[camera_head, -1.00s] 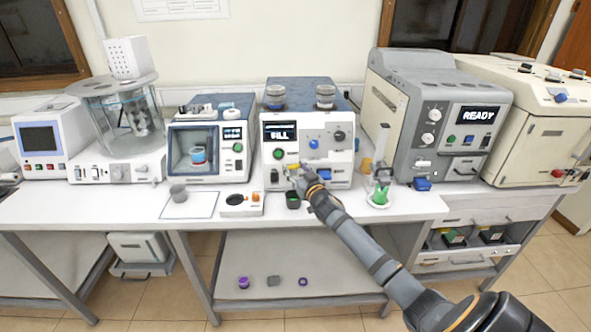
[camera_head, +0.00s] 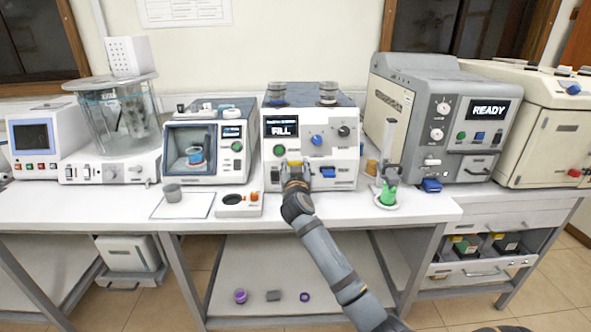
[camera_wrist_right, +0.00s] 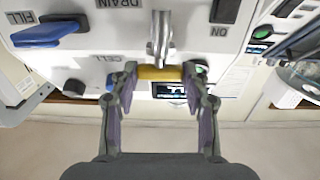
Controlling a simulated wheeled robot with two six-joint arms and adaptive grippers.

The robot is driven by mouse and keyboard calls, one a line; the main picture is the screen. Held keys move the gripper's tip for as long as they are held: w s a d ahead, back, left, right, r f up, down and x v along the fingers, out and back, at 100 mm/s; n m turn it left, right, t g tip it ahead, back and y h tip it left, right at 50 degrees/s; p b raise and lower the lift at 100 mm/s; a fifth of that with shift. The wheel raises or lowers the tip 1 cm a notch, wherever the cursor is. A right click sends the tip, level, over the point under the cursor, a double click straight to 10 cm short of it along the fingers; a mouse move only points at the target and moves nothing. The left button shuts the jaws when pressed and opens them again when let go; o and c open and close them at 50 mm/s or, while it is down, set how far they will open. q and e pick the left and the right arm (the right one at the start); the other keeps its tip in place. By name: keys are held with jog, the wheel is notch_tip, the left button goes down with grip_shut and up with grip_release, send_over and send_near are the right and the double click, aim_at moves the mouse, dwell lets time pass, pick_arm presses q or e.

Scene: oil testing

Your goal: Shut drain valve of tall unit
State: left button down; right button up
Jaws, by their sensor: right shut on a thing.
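The tall unit (camera_head: 345,172) is the white box with a FILL display in the middle of the bench. Its yellow drain valve handle (camera_wrist_right: 160,73) lies crosswise near the metal spout (camera_wrist_right: 160,35) and the DRAIN label in the right wrist view, which looks upside down. My right gripper (camera_wrist_right: 160,80) has one finger at each end of this handle and is shut on it. In the head view, my right gripper (camera_head: 295,172) is at the unit's lower front and covers most of the handle. My left gripper is not in view.
A blue FILL lever (camera_head: 328,172) sits just right of my gripper. A stand with a green vessel (camera_head: 388,194) is to the right of the unit. A small white block with a dark well (camera_head: 238,205) lies to the left. My arm covers the bench front below the unit.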

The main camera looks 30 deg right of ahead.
jog(key=o, duration=1.2)
jog(key=shift+c, duration=0.2)
jog(key=v, duration=1.2)
jog(key=shift+s+d, duration=0.1)
